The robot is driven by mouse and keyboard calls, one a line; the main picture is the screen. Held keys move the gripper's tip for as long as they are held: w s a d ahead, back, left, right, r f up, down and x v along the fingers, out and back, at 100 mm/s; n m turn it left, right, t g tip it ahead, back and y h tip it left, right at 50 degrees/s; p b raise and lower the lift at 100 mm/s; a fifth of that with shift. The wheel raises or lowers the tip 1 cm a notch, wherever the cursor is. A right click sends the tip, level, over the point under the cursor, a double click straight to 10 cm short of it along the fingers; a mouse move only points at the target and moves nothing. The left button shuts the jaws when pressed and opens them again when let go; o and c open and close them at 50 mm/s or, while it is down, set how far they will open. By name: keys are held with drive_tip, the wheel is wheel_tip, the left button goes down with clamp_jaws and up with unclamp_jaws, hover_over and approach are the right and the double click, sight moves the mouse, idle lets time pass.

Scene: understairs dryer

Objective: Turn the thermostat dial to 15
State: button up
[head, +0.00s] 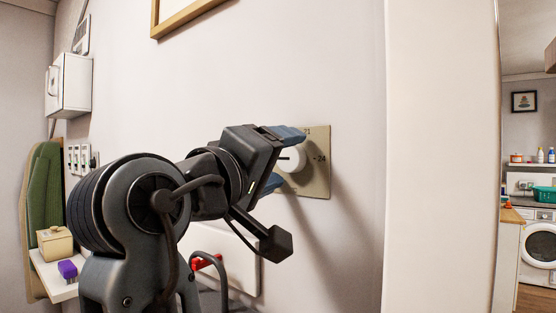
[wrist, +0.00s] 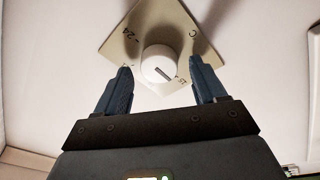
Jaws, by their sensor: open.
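The thermostat dial (head: 293,160) is a round white knob on a beige square plate (head: 320,183) fixed to the wall. It also shows in the wrist view (wrist: 153,58). Its dark pointer line points left in the head view and to the lower right in the wrist view. A "24" shows right of the dial in the head view; a mark near the pointer in the wrist view is too small to read surely. My gripper (head: 283,158) is open, its blue fingers on either side of the dial. In the wrist view both fingers (wrist: 160,66) look apart from the knob.
A wooden frame (head: 185,16) hangs above. A white panel (head: 236,262) with a red part (head: 205,262) lies below, behind my arm. A white box (head: 70,85), switches and a green ironing board (head: 43,180) are left. A doorway opens right, with a washer (head: 540,250).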

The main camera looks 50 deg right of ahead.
drive_tip(key=a+f+b, duration=0.1)
drive_tip(key=a+b, duration=0.1)
drive_tip(key=a, duration=0.5)
drive_tip(key=shift+s+a, duration=0.3)
drive_tip(key=shift+a, duration=0.05)
idle(0.4)
